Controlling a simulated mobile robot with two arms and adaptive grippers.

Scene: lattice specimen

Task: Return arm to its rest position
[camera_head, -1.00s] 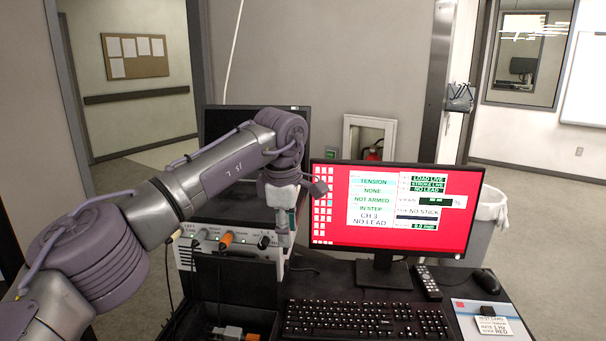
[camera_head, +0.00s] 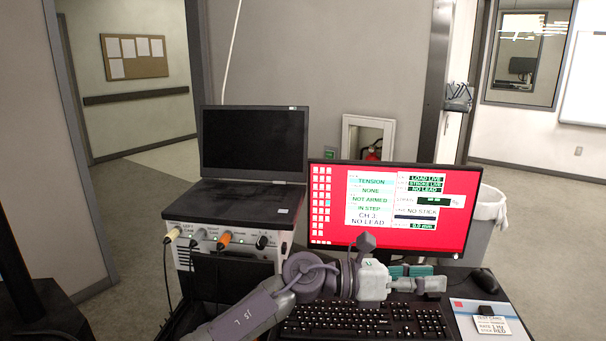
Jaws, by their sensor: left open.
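My left arm comes in from the bottom and reaches right, low over the desk. Its gripper (camera_head: 432,277) is above the keyboard (camera_head: 365,320), in front of the lower edge of the red monitor (camera_head: 392,207). The gripper is open, with nothing seen between its fingers. The arm hides part of the keyboard and the monitor's stand. My right gripper is not in view.
A laptop (camera_head: 254,145) stands on a control box (camera_head: 215,238) with several plugged cables at the left. A mouse (camera_head: 485,281) and a tagged card (camera_head: 498,327) lie at the right. A bin (camera_head: 487,225) stands behind. Floor is free at the right.

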